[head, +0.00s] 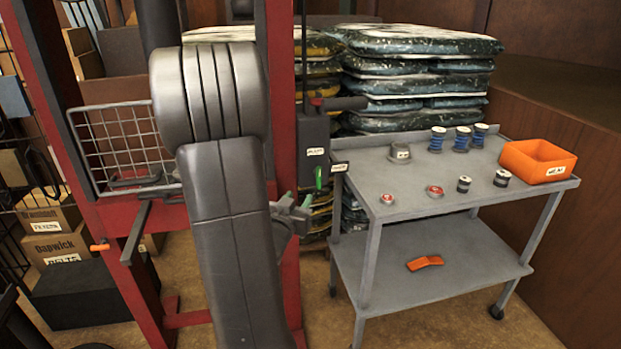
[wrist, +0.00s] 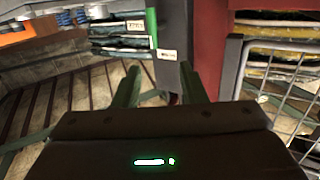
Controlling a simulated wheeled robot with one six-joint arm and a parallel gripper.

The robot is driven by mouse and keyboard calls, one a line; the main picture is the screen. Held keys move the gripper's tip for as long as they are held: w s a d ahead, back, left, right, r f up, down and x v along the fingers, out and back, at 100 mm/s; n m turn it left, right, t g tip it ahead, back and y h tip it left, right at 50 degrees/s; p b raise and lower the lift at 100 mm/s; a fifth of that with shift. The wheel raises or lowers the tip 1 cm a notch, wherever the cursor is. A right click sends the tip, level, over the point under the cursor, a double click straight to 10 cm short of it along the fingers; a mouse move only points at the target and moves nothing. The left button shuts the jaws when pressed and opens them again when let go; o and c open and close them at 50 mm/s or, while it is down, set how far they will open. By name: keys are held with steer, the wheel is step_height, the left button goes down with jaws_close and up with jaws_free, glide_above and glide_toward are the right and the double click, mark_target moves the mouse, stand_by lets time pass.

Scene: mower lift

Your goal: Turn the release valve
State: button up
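A dark power unit box (head: 313,148) with a white label is mounted on the right red post. In the wrist view, which looks upside down, the two green fingers (wrist: 160,87) are spread with nothing clearly held. The labelled box (wrist: 167,62) and green part (wrist: 150,24) show beyond them.
A grey cart (head: 400,200) with spools, small parts and an orange bin (head: 538,160) stands close on the right. A wire basket (head: 125,145) is on the left. Stacked bags (head: 415,75) are behind. My arm hides part of the lift.

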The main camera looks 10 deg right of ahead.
mark_target(318, 173)
steer(key=shift+h, duration=0.6)
steer(key=p+x, duration=0.1)
steer(key=x, duration=1.3)
steer(key=shift+w+d, duration=0.15)
steer(key=shift+d, duration=0.15)
steer(key=shift+m, duration=0.3)
jaws_close()
